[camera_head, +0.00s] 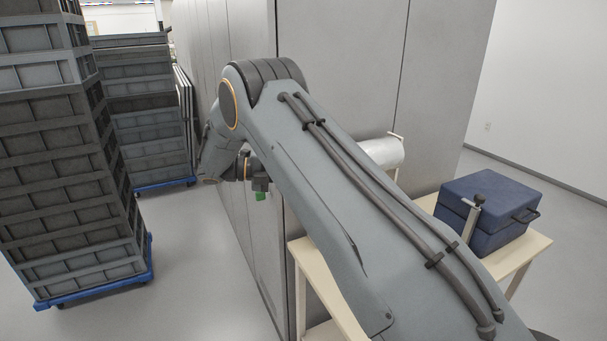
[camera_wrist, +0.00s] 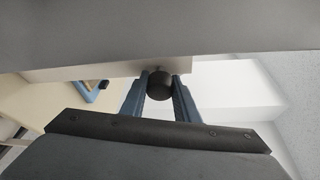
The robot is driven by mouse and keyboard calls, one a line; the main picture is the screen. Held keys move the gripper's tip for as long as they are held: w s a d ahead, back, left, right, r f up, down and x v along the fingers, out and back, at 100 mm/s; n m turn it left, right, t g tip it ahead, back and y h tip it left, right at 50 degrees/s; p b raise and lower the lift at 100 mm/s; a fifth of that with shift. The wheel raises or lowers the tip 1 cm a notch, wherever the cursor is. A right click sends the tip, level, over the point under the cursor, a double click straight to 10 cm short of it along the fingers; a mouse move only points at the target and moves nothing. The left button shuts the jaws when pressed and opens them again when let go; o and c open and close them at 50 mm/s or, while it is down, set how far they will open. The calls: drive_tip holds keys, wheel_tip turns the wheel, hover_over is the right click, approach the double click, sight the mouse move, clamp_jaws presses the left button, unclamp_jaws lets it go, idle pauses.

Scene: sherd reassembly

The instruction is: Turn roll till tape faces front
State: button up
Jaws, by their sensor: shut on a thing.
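A pale, silvery roll (camera_head: 382,152) lies level beside the grey cabinet wall in the head view. My arm hides its left part, and I can make out no tape on the part that shows. In the wrist view my gripper (camera_wrist: 160,92) has its two blue-grey fingers closed on the sides of a round black knob (camera_wrist: 160,84). The knob sits on a short pin below a pale edge. I cannot tell from these views whether the knob joins the roll.
A wooden table (camera_head: 533,244) stands at right, with a blue case (camera_head: 490,205) and an upright metal piece with a dark knob (camera_head: 479,199). Tall stacks of grey crates (camera_head: 55,160) stand on blue dollies at left. A small green piece (camera_head: 261,196) shows beside my arm. Floor between is clear.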

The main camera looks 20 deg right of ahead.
idle(0.3)
drive_tip(key=o, duration=1)
drive_tip(key=shift+o, duration=0.2)
drive_tip(key=f+b+v, duration=0.1)
drive_tip(key=b+v, duration=0.2)
drive_tip(key=v, duration=0.4)
drive_tip(key=shift+a+r, duration=0.45)
drive_tip(key=shift+r, duration=0.05)
drive_tip(key=shift+a, duration=0.1)
